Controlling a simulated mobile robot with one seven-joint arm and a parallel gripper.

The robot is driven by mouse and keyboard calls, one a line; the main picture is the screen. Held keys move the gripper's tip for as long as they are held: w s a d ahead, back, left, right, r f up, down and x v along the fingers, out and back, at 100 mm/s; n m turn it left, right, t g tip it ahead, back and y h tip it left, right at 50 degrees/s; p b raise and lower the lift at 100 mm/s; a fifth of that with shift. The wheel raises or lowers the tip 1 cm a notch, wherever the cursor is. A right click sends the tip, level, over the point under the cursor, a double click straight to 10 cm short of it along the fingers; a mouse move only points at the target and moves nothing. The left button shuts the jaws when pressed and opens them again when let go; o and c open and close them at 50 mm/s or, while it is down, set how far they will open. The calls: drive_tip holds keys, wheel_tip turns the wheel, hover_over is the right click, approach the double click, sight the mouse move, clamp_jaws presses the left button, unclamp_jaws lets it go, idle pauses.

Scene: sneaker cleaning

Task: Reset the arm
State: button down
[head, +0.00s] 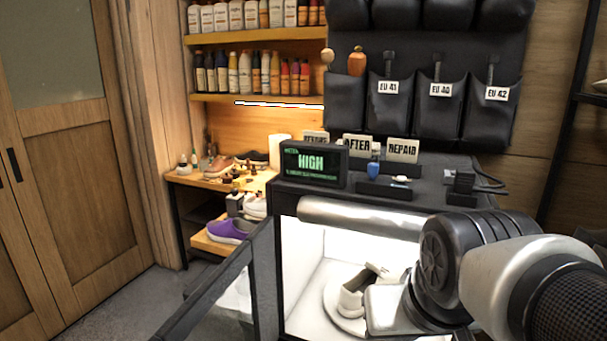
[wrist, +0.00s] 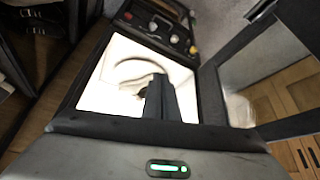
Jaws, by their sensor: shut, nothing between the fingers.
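My arm crosses the lower right of the head view, in front of a black cabinet with a brightly lit white chamber (head: 305,262). The chamber is open at the front. A pale sneaker (head: 352,297) sits on a round white turntable (head: 333,318) inside, partly hidden by my arm. In the wrist view my gripper (wrist: 160,80) shows as dark, closed fingers in front of the lit chamber (wrist: 97,93), with nothing held. The fingertips cannot be made out in the head view. A pale curved shape shows beyond the fingers.
The cabinet's glass door (head: 228,290) stands open on the left; it also shows at right in the wrist view (wrist: 262,66). A display (head: 313,164) reading HIGH and several signs stand on top. Shelves of bottles (head: 255,78) and shoes are at left.

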drive_tip(key=s+r+p, duration=0.3)
drive_tip(key=r+p, duration=1)
drive_tip(key=r, duration=0.1)
drive_tip(key=shift+s+d+r, duration=0.15)
drive_tip(key=shift+s, duration=0.05)
